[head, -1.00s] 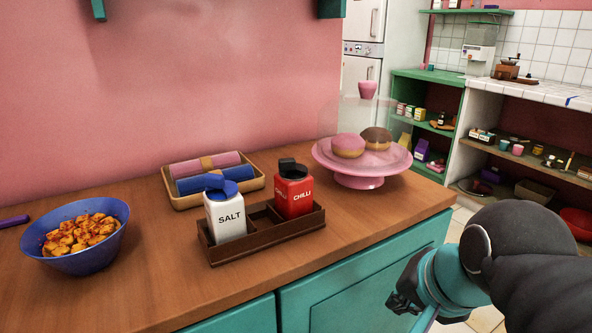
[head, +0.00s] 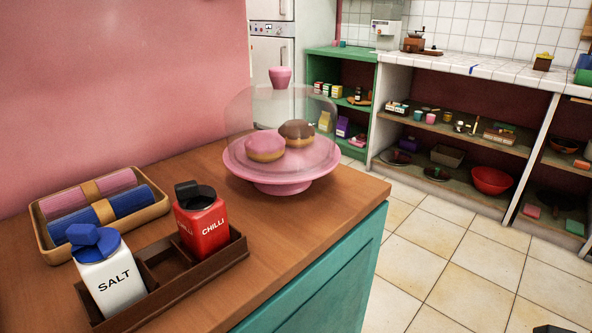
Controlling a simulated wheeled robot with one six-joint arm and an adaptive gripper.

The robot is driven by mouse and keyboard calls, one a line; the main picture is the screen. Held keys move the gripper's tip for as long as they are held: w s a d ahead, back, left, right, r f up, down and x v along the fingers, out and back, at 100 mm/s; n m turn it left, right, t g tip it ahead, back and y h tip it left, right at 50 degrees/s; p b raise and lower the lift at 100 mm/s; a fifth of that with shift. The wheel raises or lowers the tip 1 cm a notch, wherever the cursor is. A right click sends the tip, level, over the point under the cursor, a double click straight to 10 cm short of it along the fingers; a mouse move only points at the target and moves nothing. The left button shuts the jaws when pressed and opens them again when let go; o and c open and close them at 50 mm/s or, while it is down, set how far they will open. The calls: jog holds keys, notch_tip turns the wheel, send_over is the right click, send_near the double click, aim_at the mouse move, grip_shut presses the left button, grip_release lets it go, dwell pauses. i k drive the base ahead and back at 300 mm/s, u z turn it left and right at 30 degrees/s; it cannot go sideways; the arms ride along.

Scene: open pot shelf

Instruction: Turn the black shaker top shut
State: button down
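The red chilli shaker (head: 204,229) stands upright in the right end of a dark brown wooden caddy (head: 192,285). Its black top (head: 195,195) has a raised piece at the back left; I cannot tell for sure how far it is turned. The white salt shaker (head: 113,283) with a blue top (head: 93,239) stands in the caddy's left end. Its blue top also has a raised piece. My gripper is not in view; only a small dark bit shows at the bottom right edge, and nothing touches the shakers.
A tray (head: 51,242) of rolled pink and blue cloths lies behind the caddy. A pink cake stand (head: 283,185) with a clear dome over two doughnuts stands to the right. The counter's right edge (head: 372,192) drops to open tiled floor (head: 440,235). Shelves stand beyond.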

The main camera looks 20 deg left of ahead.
aim_at(187, 192)
jog(key=z, duration=0.65)
jog(key=k, duration=1.75)
jog(key=u, duration=1.75)
